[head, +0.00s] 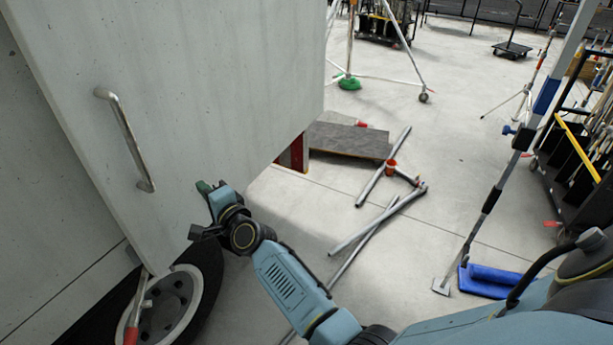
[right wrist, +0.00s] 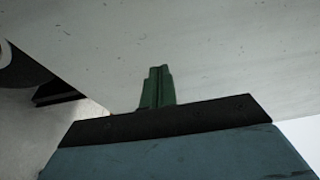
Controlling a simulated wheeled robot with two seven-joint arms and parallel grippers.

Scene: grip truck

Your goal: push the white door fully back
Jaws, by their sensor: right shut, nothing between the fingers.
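The white door (head: 215,85) fills the upper left of the head view, standing out at an angle from the truck's side (head: 45,190). A metal handle (head: 126,140) is fixed on its face. My right gripper (head: 204,188) is by the door's lower part, to the right of and below the handle, with its green fingertips shut and empty. In the right wrist view the green fingers (right wrist: 157,88) point at the door's pale surface (right wrist: 220,50); whether they touch it I cannot tell. My left gripper is not in view.
A truck wheel (head: 170,305) is below the door. Loose metal pipes (head: 380,220) and a dark board (head: 348,140) lie on the floor to the right. A stand with a blue pad (head: 488,281) and a loaded cart (head: 575,150) are further right. Open floor lies between.

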